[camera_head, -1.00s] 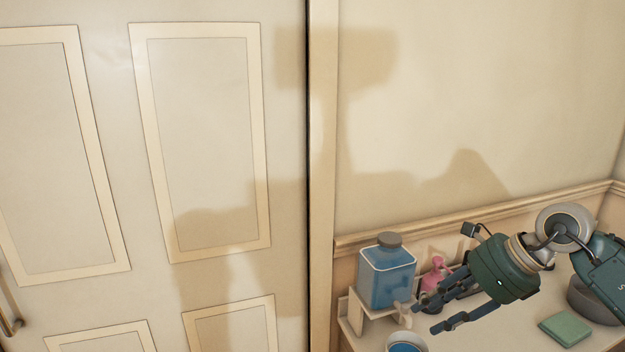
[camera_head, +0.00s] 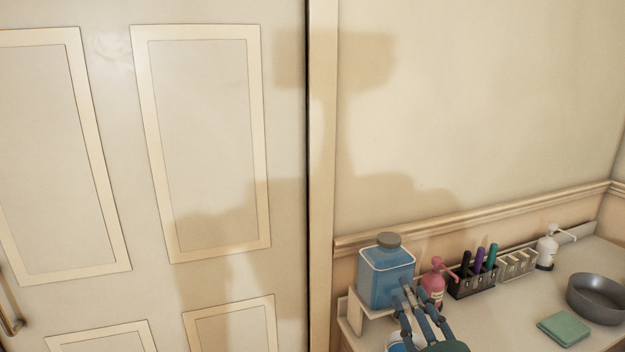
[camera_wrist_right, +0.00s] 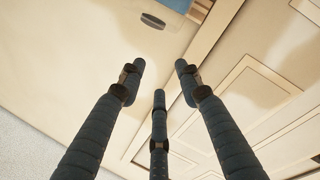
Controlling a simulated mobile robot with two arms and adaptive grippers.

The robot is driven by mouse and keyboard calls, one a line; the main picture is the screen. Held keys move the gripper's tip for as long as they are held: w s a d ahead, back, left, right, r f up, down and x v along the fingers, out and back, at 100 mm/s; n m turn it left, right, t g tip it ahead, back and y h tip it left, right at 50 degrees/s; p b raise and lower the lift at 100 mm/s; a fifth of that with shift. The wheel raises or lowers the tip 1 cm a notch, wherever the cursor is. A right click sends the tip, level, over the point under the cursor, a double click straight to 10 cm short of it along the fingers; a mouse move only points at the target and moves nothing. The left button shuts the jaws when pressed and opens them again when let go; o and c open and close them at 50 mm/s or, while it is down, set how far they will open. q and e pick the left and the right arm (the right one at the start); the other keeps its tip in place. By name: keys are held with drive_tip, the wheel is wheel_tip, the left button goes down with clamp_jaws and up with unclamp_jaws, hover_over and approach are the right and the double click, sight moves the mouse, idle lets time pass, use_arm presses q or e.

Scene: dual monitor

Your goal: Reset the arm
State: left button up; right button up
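My right gripper (camera_head: 409,296) is at the bottom of the head view, its dark blue fingers pointing up in front of the blue dispenser (camera_head: 386,278). I cannot tell from this view whether they touch it. In the right wrist view the three fingers (camera_wrist_right: 160,72) are spread apart with nothing between them, so the gripper is open and empty. Most of my right arm is out of the head view. My left gripper is in neither view.
The counter (camera_head: 505,312) holds a pink pump bottle (camera_head: 433,285), a pen holder (camera_head: 473,282), a white pump bottle (camera_head: 546,250), a grey bowl (camera_head: 597,300) and a green cloth (camera_head: 564,328). A panelled door (camera_head: 110,180) fills the left. The counter front middle is clear.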

drive_tip(key=s+d+f+m+g+h, duration=0.2)
drive_tip(key=s+f+m+g, duration=0.2)
drive_tip(key=s+f, duration=0.5)
drive_tip(key=s+d+f+m+g+h, duration=0.15)
drive_tip(key=s+f+m+g, duration=0.3)
drive_tip(key=f, duration=0.75)
drive_tip(key=s+a+f+m+g+y, duration=0.1)
drive_tip(key=s+f+g, duration=0.35)
drive_tip(key=s, duration=0.45)
drive_tip(key=s+a+f+m+g+y, duration=0.1)
drive_tip(key=s+f+g, duration=0.3)
drive_tip(key=s, duration=0.5)
wheel_tip(320, 180, down, 27)
drive_tip(key=s, duration=0.2)
drive_tip(key=s+d+f+n+g, duration=0.1)
drive_tip(key=s+d+f, duration=0.2)
drive_tip(key=s+f, duration=1.3)
drive_tip(key=shift+s+d, duration=0.2)
drive_tip(key=shift+s, duration=0.2)
drive_tip(key=shift+h, duration=0.25)
